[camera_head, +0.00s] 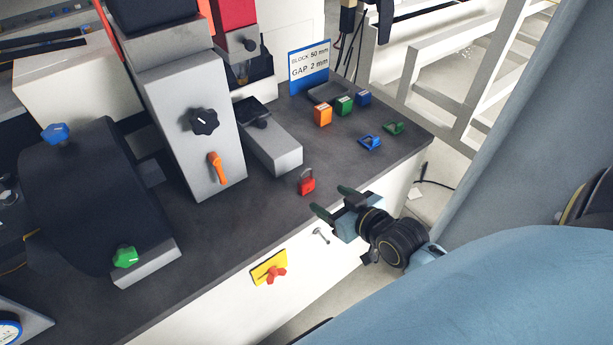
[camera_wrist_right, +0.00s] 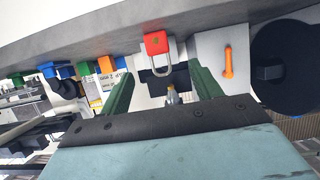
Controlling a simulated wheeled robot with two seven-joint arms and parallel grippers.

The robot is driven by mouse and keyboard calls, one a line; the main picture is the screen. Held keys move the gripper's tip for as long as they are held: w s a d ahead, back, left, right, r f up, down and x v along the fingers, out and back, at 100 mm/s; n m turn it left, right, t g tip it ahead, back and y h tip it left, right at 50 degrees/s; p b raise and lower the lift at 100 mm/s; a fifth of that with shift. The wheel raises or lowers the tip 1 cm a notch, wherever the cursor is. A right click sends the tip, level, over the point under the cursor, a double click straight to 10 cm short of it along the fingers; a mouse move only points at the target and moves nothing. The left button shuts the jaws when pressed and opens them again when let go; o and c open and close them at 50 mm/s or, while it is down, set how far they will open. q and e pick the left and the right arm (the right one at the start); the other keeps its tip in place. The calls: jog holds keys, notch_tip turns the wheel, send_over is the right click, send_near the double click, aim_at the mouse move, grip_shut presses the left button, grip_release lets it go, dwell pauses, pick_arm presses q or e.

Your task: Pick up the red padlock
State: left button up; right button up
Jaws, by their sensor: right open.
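The red padlock (camera_head: 307,182) stands on the dark worktop near its front edge, with its grey shackle up. In the right wrist view the red padlock (camera_wrist_right: 156,44) shows upside down, in line with the gap between the green fingers. My right gripper (camera_head: 330,201) is open and empty, just to the right of the padlock and apart from it. Its two green fingers also show in the right wrist view (camera_wrist_right: 164,86), one on each side of the shackle in the picture. My left gripper is not in view.
A grey machine (camera_head: 187,130) with an orange lever rises left of the red padlock. The worktop around the red padlock is clear.

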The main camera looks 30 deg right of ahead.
aim_at(309, 184)
jog(key=b+x, duration=0.1)
jog(key=x, duration=0.6)
jog(key=shift+w+f, duration=0.2)
jog(key=shift+f, duration=0.05)
jog(key=b+x, duration=0.1)
jog(key=x, duration=0.3)
jog(key=shift+w+d+r, duration=0.1)
jog(key=shift+w+d, duration=0.05)
jog(key=shift+w, duration=0.35)
jog(key=c, duration=1.1)
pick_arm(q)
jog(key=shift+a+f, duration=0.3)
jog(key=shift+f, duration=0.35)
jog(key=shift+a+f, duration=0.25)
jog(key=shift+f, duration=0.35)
